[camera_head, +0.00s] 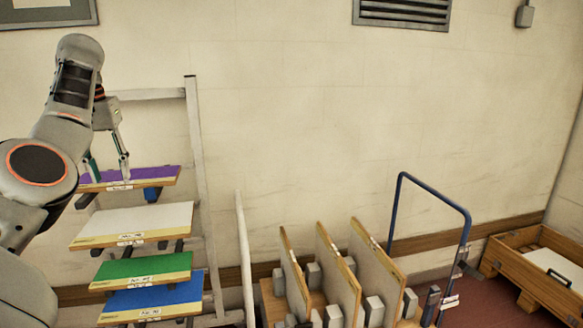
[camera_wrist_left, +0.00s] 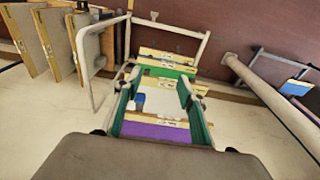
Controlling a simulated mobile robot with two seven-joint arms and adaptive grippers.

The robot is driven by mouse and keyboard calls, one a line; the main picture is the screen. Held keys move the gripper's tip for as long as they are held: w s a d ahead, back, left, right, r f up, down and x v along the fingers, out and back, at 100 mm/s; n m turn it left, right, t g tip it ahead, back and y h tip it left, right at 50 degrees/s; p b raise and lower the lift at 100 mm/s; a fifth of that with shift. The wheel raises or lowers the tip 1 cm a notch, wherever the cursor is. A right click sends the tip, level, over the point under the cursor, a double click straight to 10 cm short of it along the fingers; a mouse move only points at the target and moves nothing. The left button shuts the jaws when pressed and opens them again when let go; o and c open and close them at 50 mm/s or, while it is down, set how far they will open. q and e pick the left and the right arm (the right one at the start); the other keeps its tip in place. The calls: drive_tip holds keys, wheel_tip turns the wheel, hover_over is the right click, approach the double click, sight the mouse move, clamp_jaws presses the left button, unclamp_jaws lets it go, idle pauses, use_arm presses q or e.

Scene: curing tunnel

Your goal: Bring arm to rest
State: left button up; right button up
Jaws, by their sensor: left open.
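My left gripper (camera_head: 107,164) is at the upper left of the head view, at the purple board (camera_head: 150,176) on the top level of the rack. Its fingers are apart, and I cannot tell from the head view whether they touch the board. In the left wrist view the open fingers (camera_wrist_left: 160,112) frame the rack, with the purple board (camera_wrist_left: 155,132) between and beyond them. My left arm (camera_head: 62,130) reaches in from the left edge. My right gripper is in neither view.
Below the purple board the rack (camera_head: 194,150) holds white (camera_head: 140,221), green (camera_head: 145,268) and blue (camera_head: 155,297) boards. A cart with a blue handle (camera_head: 432,189) carries upright panels (camera_head: 338,270). A wooden crate (camera_head: 535,285) stands at the right.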

use_arm(q)
drive_tip(key=w+a+f+n+t+y, duration=0.1)
drive_tip(key=a+f, duration=0.3)
drive_tip(key=f, duration=1.2)
drive_tip(key=a+f+n+y, duration=0.1)
drive_tip(key=a+f, duration=0.2)
drive_tip(key=f, duration=1.3)
drive_tip(key=s+f+m+t+y, duration=0.1)
drive_tip(key=s+f, duration=0.2)
drive_tip(key=f, duration=0.5)
drive_tip(key=s+f+m+t+y, duration=0.1)
drive_tip(key=s+f+t, duration=0.15)
drive_tip(key=f, duration=0.55)
drive_tip(key=s+d+f+m+t+h, duration=0.2)
drive_tip(key=s+d+f+m+t, duration=0.15)
drive_tip(key=s+d+f, duration=1)
drive_tip(key=s+d+r+m+h, duration=0.1)
drive_tip(key=s+d+h, duration=0.1)
drive_tip(key=s+d, duration=0.5)
drive_tip(key=s+d+r+m+t+h, duration=0.1)
drive_tip(key=s+d+r+m+h, duration=0.1)
drive_tip(key=s+d, duration=0.5)
drive_tip(key=s, duration=0.4)
drive_tip(key=shift+s+d+r, duration=0.25)
drive_tip(key=shift+s, duration=0.1)
